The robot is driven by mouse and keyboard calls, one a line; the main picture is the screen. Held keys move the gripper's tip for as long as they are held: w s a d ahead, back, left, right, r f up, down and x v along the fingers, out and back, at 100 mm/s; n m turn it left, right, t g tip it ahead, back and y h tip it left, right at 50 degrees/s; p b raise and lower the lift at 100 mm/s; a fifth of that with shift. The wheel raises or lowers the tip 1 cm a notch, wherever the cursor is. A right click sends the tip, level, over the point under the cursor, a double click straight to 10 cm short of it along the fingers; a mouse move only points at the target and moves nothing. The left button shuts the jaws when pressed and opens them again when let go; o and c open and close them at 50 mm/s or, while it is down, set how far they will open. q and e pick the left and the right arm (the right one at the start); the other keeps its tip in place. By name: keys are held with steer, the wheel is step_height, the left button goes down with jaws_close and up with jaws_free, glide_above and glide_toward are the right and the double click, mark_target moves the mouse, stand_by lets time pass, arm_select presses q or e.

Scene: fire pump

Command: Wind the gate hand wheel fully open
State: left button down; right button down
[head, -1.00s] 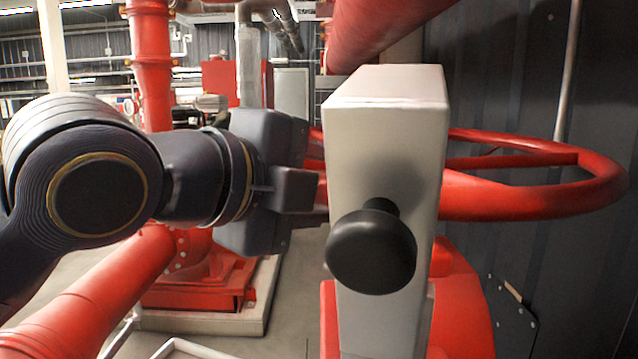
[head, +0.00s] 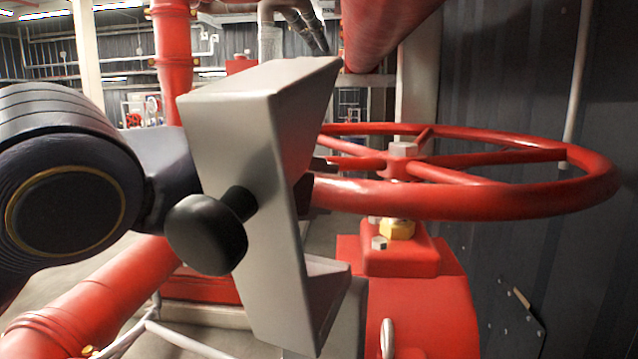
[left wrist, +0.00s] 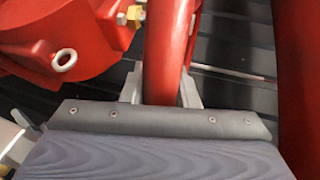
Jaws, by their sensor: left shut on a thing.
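The red gate hand wheel (head: 480,198) lies roughly level at the right of the head view, with spokes meeting at a hub with a pale nut (head: 403,150). In the left wrist view its rim (left wrist: 167,45) runs between the two grey fingers of my left gripper (left wrist: 161,92), which is shut on it. In the head view my left arm comes in from the left. Only a dark tip shows beside the rim. My right gripper is not in view.
Red valve body (head: 415,300) is below the wheel. A dark ribbed wall (head: 530,90) stands behind the wheel at right; a large red pipe (head: 385,30) passes above.

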arm_select(q)
steer(key=shift+w+a, duration=0.2)
steer(key=shift+a, duration=0.1)
steer(key=c, duration=1.1)
jaws_free()
steer(key=shift+s, duration=0.15)
steer(key=b+v, duration=0.1)
steer(key=v, duration=0.6)
steer(key=shift+s+a, duration=0.25)
